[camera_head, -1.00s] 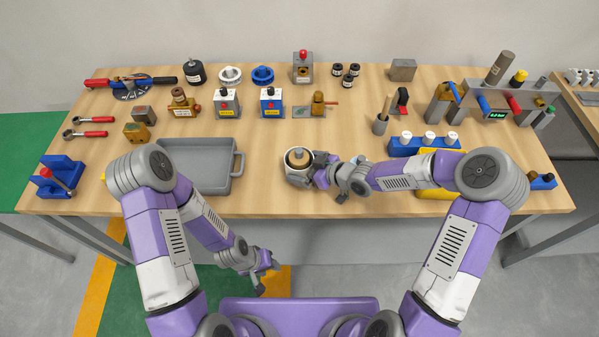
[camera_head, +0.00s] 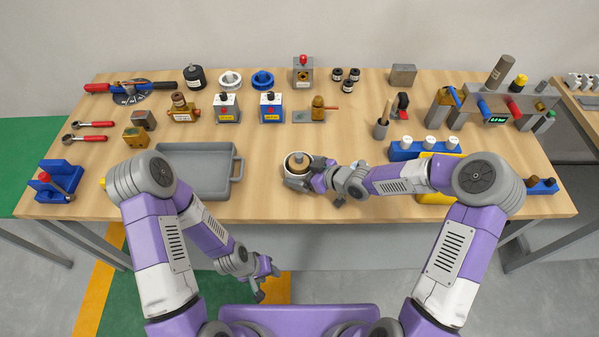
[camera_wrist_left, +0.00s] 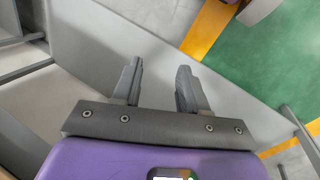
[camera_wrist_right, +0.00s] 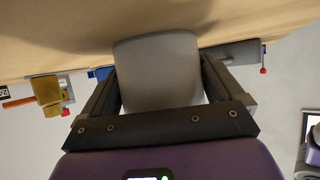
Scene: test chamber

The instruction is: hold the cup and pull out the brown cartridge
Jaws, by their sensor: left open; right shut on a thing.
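The cup (camera_head: 287,170) is a light round vessel near the front middle of the workbench. The brown cartridge (camera_head: 298,161) shows inside its mouth, with the cup's rim around it. My right gripper (camera_head: 307,181) reaches in from the right and is shut on the cup. In the right wrist view the cup's smooth grey wall (camera_wrist_right: 158,70) fills the space between the fingers; the cartridge is hidden there. My left gripper (camera_head: 268,281) is open and empty, low in front of the bench edge. Its spread fingers show in the left wrist view (camera_wrist_left: 159,70).
A grey tray (camera_head: 238,168) lies left of the cup. A blue block with white knobs (camera_head: 398,154) stands to the right, near my right arm. Several fixtures line the back, including a grey block with a red knob (camera_head: 303,74). The wood between cup and tray is clear.

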